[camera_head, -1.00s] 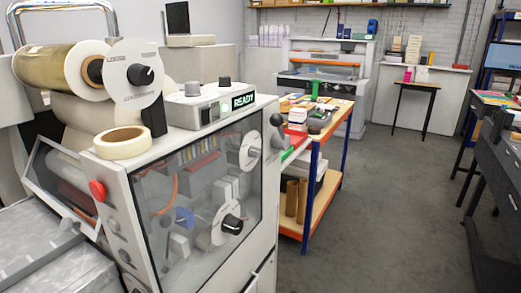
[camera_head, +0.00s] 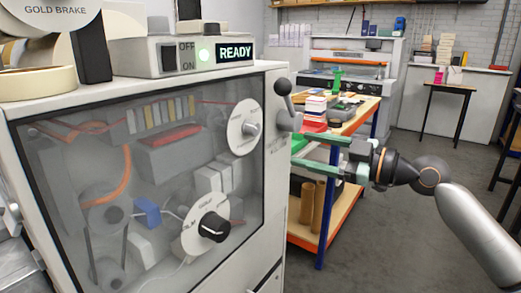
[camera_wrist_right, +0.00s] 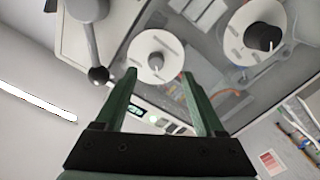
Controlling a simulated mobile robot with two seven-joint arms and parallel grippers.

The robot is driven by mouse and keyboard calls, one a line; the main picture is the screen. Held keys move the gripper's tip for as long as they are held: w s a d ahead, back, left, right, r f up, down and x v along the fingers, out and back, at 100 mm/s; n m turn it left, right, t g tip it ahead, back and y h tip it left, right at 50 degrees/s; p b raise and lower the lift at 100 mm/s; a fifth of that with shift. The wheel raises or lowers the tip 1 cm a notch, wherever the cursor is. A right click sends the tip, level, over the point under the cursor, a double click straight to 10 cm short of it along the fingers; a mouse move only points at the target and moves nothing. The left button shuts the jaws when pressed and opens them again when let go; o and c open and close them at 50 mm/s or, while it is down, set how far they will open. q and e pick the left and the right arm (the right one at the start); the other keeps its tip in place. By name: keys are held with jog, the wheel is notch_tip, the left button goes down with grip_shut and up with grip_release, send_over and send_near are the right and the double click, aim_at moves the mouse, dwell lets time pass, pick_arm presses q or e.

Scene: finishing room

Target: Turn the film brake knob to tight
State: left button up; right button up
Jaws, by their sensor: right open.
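The white dial at the top left of the head view reads "GOLD BRAKE" (camera_head: 55,14); its knob is out of frame. On the machine's front, one white dial with a grey knob (camera_head: 250,129) sits above another with a black knob (camera_head: 214,228). I cannot read which is the film brake. My right gripper (camera_head: 297,151) is open, just right of the machine's front edge. In the right wrist view, the grey-knob dial (camera_wrist_right: 155,57) shows beyond and between the open fingers (camera_wrist_right: 161,88), with nothing held. The black-knob dial (camera_wrist_right: 262,37) is to their right. My left gripper is not in view.
A ball-ended lever (camera_head: 284,92) stands out from the machine's right edge, close above my right gripper. A lit READY display (camera_head: 234,52) is on top. A workbench (camera_head: 330,220) stands behind the gripper.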

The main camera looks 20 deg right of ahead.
aim_at(257, 130)
jog(key=shift+n, duration=0.3)
jog(key=p+x, duration=0.1)
jog(key=x, duration=0.2)
jog(key=r+p+x, duration=0.1)
jog(key=x, duration=0.3)
jog(key=r+p+x, duration=0.1)
jog(key=x, duration=0.2)
jog(key=shift+a+r, duration=0.25)
jog(key=shift+a, duration=0.25)
jog(key=shift+w+a+f, duration=0.1)
jog(key=shift+w+a, duration=0.25)
jog(key=shift+w, duration=0.1)
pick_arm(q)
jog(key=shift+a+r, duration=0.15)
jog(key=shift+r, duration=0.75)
pick_arm(e)
jog(key=shift+c, duration=1.2)
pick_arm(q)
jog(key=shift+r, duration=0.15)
pick_arm(e)
grip_shut()
